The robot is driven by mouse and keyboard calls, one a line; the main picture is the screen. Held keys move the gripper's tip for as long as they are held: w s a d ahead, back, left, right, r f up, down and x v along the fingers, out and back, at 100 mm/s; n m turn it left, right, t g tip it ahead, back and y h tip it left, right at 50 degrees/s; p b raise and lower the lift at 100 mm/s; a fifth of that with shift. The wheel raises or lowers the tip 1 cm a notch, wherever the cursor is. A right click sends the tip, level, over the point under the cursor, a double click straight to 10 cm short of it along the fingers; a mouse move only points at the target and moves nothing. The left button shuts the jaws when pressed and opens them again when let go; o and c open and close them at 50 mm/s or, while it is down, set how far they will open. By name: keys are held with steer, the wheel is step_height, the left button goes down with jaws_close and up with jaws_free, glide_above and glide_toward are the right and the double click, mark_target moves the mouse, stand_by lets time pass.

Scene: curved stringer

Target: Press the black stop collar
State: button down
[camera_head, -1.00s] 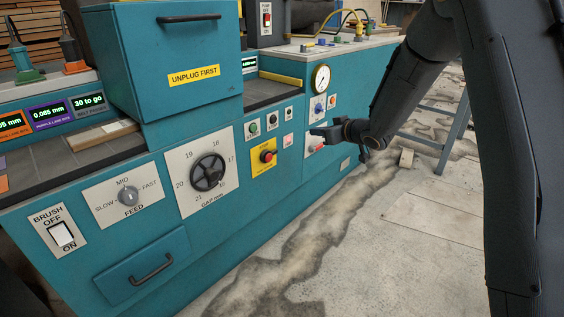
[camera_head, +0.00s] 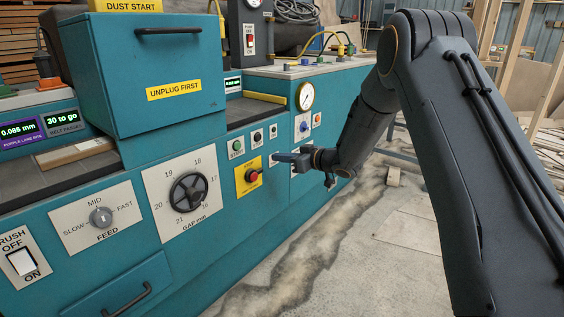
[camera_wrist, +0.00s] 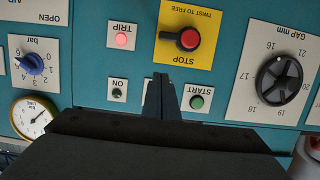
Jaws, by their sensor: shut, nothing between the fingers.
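The red stop button (camera_wrist: 189,39) sits on a yellow plate marked STOP, TWIST TO FREE, on the teal machine front. Its black collar (camera_wrist: 169,36) shows under the red head in the wrist view, which is upside down. The yellow plate (camera_head: 241,186) also shows in the head view, just left of my gripper (camera_head: 279,157). My gripper is shut and empty, its fingertips (camera_wrist: 159,82) pointing at the panel beside the stop plate. They hide much of a small plate between START and ON. Contact cannot be told.
The green START button (camera_wrist: 197,102), dark ON button (camera_wrist: 117,93) and lit TRIP lamp (camera_wrist: 121,40) surround the fingertips. The GAP dial (camera_head: 188,193), blue bar knob (camera_wrist: 32,63) and gauge (camera_head: 305,96) are nearby. Open floor (camera_head: 330,255) lies in front.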

steer(key=b+x, duration=0.1)
steer(key=x, duration=0.6)
steer(key=shift+f, duration=0.1)
step_height(320, 180, down, 2)
steer(key=shift+d+f+b, duration=0.15)
steer(key=shift+f+b, duration=0.05)
steer(key=shift+b, duration=0.35)
steer(key=shift+f, duration=0.65)
steer(key=shift+s+a, duration=0.1)
steer(key=shift+a, duration=0.1)
steer(key=shift+f, duration=0.1)
